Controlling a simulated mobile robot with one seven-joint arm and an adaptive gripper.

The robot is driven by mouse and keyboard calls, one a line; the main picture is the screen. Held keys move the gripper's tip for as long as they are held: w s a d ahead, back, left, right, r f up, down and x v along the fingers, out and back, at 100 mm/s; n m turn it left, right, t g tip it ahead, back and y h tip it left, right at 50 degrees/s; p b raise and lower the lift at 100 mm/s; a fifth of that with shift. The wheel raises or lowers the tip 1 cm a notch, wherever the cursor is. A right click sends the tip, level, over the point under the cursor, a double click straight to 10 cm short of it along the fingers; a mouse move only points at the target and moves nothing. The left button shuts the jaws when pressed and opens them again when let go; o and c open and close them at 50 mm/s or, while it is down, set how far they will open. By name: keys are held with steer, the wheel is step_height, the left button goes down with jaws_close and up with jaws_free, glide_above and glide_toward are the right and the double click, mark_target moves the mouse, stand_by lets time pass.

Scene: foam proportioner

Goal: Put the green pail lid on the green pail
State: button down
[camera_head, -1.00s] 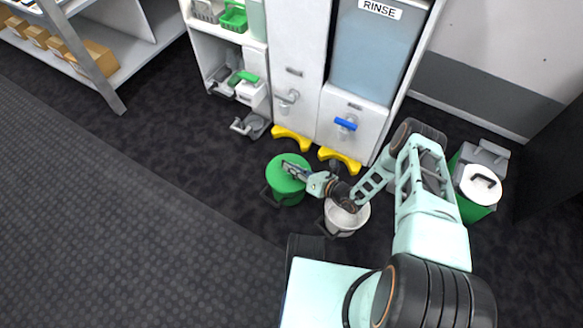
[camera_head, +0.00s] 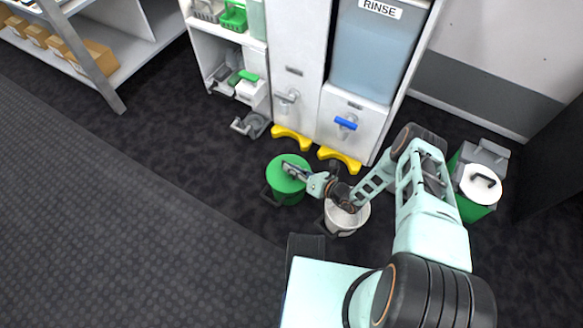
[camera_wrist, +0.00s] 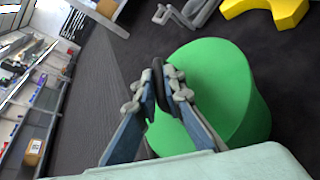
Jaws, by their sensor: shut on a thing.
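The green pail (camera_head: 287,196) stands on the dark floor in front of the dispenser cabinet. The round green pail lid (camera_head: 281,171) lies over its top in the head view, and it looks level and centred. In the wrist view the green lid (camera_wrist: 222,85) fills the middle right. My gripper (camera_head: 290,170) is over the lid and shut on a dark upright handle (camera_wrist: 156,80) at the lid. The lid hides the pail's rim, so I cannot tell whether it is fully seated.
A white pail (camera_head: 347,217) stands just right of the green pail, under my arm. Yellow brackets (camera_head: 340,160) lie in front of the cabinet (camera_head: 296,70). A green bin with a white lid (camera_head: 480,186) stands at the right. The floor to the left is clear.

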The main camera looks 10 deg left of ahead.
steer(key=c, duration=2.3)
jaws_free()
steer(key=shift+d, duration=0.1)
steer(key=p+v, duration=0.3)
steer(key=v, duration=0.8)
